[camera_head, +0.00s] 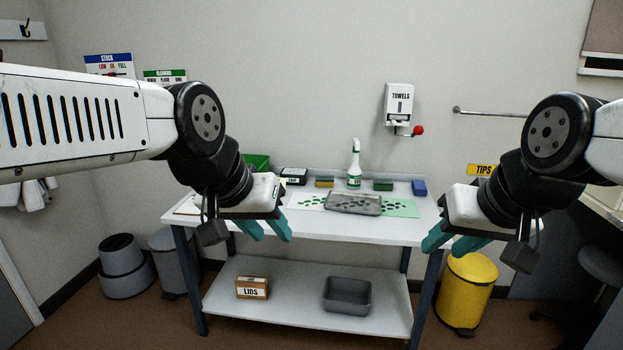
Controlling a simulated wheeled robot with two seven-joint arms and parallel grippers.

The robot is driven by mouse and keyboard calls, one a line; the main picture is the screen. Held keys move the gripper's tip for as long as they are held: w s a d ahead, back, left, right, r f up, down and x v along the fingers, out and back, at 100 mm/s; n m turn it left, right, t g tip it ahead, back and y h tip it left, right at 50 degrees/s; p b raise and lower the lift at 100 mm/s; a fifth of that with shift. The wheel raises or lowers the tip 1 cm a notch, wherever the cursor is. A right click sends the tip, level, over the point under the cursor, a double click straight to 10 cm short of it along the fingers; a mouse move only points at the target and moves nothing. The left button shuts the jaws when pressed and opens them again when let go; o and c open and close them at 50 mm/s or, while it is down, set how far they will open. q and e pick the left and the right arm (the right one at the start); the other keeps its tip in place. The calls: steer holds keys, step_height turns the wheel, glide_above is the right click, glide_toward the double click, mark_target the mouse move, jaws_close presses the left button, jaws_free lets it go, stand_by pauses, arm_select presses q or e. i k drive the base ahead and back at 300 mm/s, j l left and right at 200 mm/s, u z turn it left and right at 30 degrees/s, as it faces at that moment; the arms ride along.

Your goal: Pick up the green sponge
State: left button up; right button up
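A green sponge (383,185) sits at the back of the white table (300,226), between a white spray bottle (354,168) on its left and a blue sponge (419,188) on its right. My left gripper (271,237) has its two teal fingers apart and empty, in front of the table's left part. My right gripper (447,246) is also open and empty, in front of the table's right end. Neither gripper touches the sponge. The sponge shows clear of both arms.
A grey tray (353,204) lies on a green-spotted mat (402,208) in front of the green sponge. A yellow sponge (324,182) and a small labelled box (294,176) stand left of the bottle. A yellow bin (466,290) stands right of the table.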

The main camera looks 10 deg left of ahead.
mark_target(379, 184)
steer(key=i+l, duration=0.1)
steer(key=i, duration=0.45)
steer(key=i+l, duration=0.1)
steer(key=i, duration=0.45)
steer(key=i+j, duration=0.15)
steer(key=i, duration=0.75)
